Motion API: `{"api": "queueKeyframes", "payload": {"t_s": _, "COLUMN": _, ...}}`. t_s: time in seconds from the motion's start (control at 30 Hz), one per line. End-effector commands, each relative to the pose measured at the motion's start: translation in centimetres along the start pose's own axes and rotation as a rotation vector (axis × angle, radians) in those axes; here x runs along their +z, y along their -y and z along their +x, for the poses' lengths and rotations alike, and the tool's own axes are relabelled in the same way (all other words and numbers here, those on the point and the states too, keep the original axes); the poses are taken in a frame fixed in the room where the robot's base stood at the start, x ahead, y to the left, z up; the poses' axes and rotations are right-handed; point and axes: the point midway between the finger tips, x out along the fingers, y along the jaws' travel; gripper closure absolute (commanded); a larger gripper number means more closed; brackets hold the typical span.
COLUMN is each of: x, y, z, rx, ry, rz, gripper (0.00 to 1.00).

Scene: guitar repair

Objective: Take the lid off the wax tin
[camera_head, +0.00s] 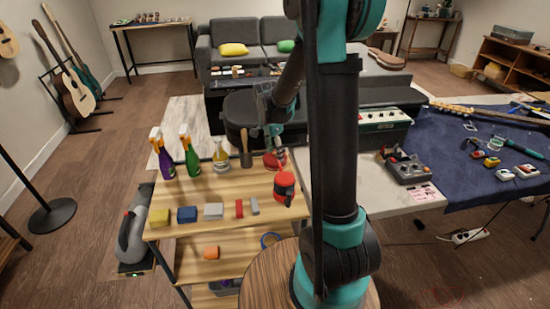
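A low round red tin (277,161), which looks like the wax tin, stands at the back right of the wooden shelf unit's top (223,190). Its right side is partly close behind my arm in the picture. My gripper (273,146) points down just above the tin. Whether the fingers touch the tin or its lid is too small to tell. Whether the fingers are open or shut is also unclear. I cannot make out a separate lid.
A red and black can-like object (284,189) stands in front of the tin. Several small blocks line the front edge.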

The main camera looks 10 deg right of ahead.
Motion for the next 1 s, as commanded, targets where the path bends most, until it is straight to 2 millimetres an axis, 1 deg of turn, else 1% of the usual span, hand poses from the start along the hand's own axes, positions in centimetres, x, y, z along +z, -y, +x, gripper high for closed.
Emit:
{"api": "queueKeyframes", "payload": {"t_s": 0.03, "x": 0.0, "y": 0.0, "z": 0.0, "rx": 0.0, "ry": 0.0, "rz": 0.0, "gripper": 0.6}}
{"api": "queueKeyframes", "payload": {"t_s": 0.1, "x": 0.0, "y": 0.0, "z": 0.0, "rx": 0.0, "ry": 0.0, "rz": 0.0, "gripper": 0.69}}
{"api": "queueKeyframes", "payload": {"t_s": 0.17, "x": 0.0, "y": 0.0, "z": 0.0, "rx": 0.0, "ry": 0.0, "rz": 0.0, "gripper": 0.75}}
{"api": "queueKeyframes", "payload": {"t_s": 0.6, "x": 0.0, "y": -0.1, "z": 0.0, "rx": 0.0, "ry": 0.0, "rz": 0.0, "gripper": 0.77}}
{"api": "queueKeyframes", "payload": {"t_s": 0.63, "x": 0.0, "y": -0.1, "z": -0.1, "rx": 0.0, "ry": 0.0, "rz": 0.0, "gripper": 0.77}}
{"api": "queueKeyframes", "payload": {"t_s": 0.67, "x": 0.0, "y": -0.1, "z": -0.2, "rx": 0.0, "ry": 0.0, "rz": 0.0, "gripper": 0.83}}
{"api": "queueKeyframes", "payload": {"t_s": 0.7, "x": 0.0, "y": -0.1, "z": -0.4, "rx": 0.0, "ry": 0.0, "rz": 0.0, "gripper": 0.94}}
{"api": "queueKeyframes", "payload": {"t_s": 0.73, "x": -0.1, "y": -0.1, "z": -0.6, "rx": 0.0, "ry": 0.0, "rz": 0.0, "gripper": 1.0}}
{"api": "queueKeyframes", "payload": {"t_s": 0.87, "x": -0.2, "y": -0.1, "z": -1.9, "rx": 0.0, "ry": 0.0, "rz": 0.0, "gripper": 1.0}}
{"api": "queueKeyframes", "payload": {"t_s": 1.0, "x": -0.5, "y": -0.1, "z": -4.4, "rx": 0.0, "ry": 0.0, "rz": 0.0, "gripper": 1.0}}
